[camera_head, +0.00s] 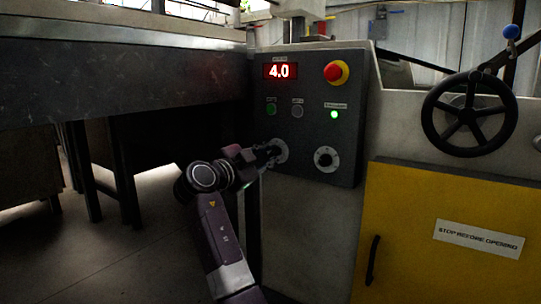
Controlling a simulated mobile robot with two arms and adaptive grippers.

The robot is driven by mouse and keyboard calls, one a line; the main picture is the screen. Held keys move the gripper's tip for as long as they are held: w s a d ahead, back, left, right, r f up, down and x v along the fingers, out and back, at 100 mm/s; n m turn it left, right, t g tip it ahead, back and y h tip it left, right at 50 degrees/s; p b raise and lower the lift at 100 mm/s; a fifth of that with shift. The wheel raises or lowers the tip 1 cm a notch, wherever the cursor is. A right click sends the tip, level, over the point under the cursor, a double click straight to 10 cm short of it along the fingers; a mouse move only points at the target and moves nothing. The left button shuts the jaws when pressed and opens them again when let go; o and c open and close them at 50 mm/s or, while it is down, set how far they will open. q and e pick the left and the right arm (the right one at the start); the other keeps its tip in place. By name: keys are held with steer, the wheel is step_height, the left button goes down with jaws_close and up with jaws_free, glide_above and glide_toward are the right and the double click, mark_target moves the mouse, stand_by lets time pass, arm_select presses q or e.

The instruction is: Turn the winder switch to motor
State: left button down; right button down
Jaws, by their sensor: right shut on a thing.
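A dark control panel (305,114) faces me in the camera_head view. My right gripper (272,153) is shut on the left rotary switch at the panel's lower left. The light round dial plate (282,149) of this switch shows around the fingers; its knob and pointer are mostly hidden by them. A second rotary switch (326,158) with a black knob and a light dial plate sits to the right, apart from my gripper. The labels are too small to read, so I cannot tell which one is the winder switch. My left gripper is not in view.
A red display (281,71) reads 4.0. A red emergency button (336,72), a lit green lamp (334,114) and two small buttons are above the switches. A handwheel (468,113) and a yellow door (445,235) are right. A dark table (110,75) is left.

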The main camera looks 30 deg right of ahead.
steer(key=c, duration=2.1)
jaws_free()
steer(key=shift+f, duration=0.1)
steer(key=v, duration=1.2)
